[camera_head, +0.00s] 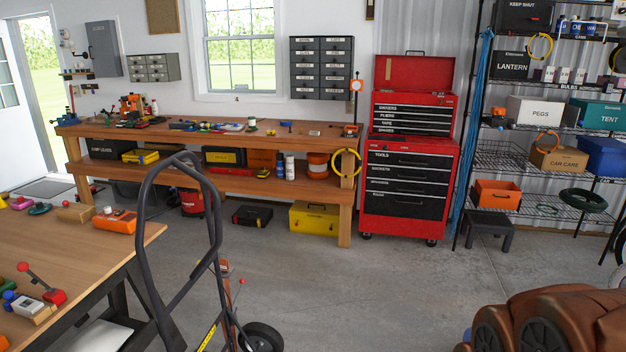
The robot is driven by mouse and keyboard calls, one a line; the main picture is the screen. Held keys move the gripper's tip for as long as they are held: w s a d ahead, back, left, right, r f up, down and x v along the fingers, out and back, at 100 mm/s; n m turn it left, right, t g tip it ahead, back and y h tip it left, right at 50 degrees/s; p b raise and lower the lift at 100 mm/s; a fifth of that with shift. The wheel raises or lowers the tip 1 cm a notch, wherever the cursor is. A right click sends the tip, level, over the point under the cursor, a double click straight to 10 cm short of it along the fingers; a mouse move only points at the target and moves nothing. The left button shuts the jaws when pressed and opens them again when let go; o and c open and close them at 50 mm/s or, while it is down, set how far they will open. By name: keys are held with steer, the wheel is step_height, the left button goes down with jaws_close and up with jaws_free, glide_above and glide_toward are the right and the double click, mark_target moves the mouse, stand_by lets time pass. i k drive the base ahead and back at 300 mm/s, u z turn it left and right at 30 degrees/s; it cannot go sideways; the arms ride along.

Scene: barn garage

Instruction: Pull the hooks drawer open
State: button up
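No drawer that I can read as "hooks" shows. A dark drawer cabinet (321,67) with two columns of small labelled drawers hangs on the wall right of the window; its labels are too small to read. A smaller grey drawer cabinet (150,68) hangs left of the window, also with unreadable labels. A red tool chest (366,190) has black labelled drawers, one row marked "PLIERS" and another "TOOLS". Its top lid is up. All drawers in view look shut. My gripper is not in view.
A long wooden workbench (222,186) stands below the wall cabinets. A black hand truck (147,260) stands in front, beside a wooden table (140,236). A brown bulky object (580,303) fills the lower right. Wire shelves (508,157) stand right. The middle floor (345,285) is clear.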

mark_target(311, 68)
steer(key=i, duration=4.55)
steer(key=u, duration=1.85)
steer(key=i, duration=0.7)
steer(key=z, duration=1.75)
